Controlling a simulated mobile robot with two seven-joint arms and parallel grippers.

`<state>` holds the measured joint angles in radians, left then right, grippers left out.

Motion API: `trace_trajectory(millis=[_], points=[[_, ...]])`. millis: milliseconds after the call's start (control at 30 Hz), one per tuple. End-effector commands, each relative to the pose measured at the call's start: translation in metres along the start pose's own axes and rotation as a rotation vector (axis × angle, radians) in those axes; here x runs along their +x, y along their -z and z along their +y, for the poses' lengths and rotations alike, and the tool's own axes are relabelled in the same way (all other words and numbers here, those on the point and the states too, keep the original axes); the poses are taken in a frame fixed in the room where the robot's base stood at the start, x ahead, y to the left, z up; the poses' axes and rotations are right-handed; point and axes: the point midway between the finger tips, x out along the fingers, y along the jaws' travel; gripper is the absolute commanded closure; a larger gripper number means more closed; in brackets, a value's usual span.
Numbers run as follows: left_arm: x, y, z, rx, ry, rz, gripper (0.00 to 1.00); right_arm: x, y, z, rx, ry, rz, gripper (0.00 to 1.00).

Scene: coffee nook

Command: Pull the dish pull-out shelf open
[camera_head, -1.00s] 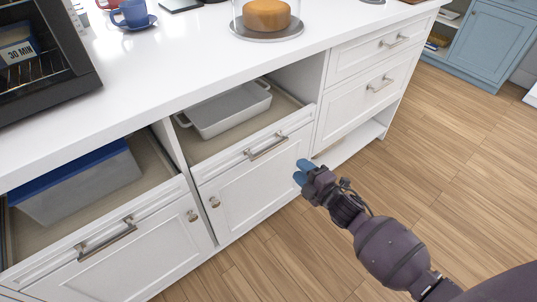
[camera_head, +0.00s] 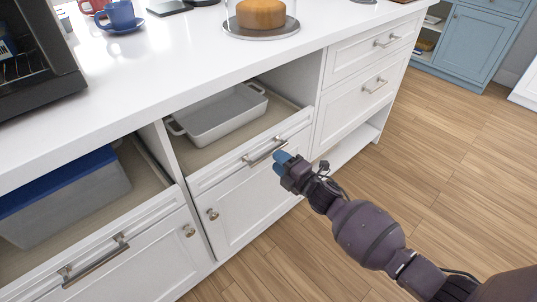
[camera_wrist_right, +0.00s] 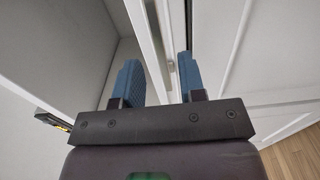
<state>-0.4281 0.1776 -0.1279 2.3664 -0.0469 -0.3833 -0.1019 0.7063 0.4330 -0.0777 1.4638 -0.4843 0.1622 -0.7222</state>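The dish pull-out shelf (camera_head: 196,184) is the middle unit of the white counter, with a bar handle (camera_head: 262,153) on its front. A grey dish (camera_head: 222,116) sits on it below the countertop. My right gripper (camera_head: 281,159) is at the right end of this handle, blue fingertips toward it. In the right wrist view, my right gripper (camera_wrist_right: 159,70) has its fingers apart. A pale strip and what looks like the handle show between and beyond them; contact cannot be told. My left gripper is in neither view.
Left of the shelf is another pull-out with a blue-lidded grey box (camera_head: 60,195) and its own handle (camera_head: 94,262). Closed drawers (camera_head: 372,40) are to the right. Cups and a cake stand (camera_head: 262,30) stand on the countertop. The wooden floor (camera_head: 440,170) in front is clear.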

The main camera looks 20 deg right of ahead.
Motion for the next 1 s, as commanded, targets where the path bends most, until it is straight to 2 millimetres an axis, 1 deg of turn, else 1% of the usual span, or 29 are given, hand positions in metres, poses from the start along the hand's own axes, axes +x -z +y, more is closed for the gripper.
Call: trace_trajectory(millis=[33, 133, 333, 500, 767, 867, 1000], points=[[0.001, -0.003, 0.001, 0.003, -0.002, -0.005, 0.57, 0.007, 0.0, -0.004, 0.001, 0.004, 0.001, 0.63], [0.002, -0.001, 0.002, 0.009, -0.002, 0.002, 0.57, 0.021, 0.0, -0.004, 0.001, 0.004, 0.0, 0.63], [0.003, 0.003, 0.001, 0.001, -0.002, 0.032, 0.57, 0.039, 0.0, -0.003, 0.001, 0.003, 0.0, 0.63], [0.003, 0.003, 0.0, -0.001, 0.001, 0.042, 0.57, 0.045, 0.0, -0.001, 0.001, 0.002, -0.001, 0.63], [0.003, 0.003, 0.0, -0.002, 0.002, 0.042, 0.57, 0.046, 0.0, 0.0, 0.0, 0.001, -0.001, 0.63], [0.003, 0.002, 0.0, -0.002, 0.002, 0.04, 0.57, 0.046, 0.0, 0.0, 0.0, 0.001, -0.001, 0.77], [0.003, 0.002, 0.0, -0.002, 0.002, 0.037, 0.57, 0.046, 0.0, 0.0, 0.0, 0.001, -0.001, 0.98]])
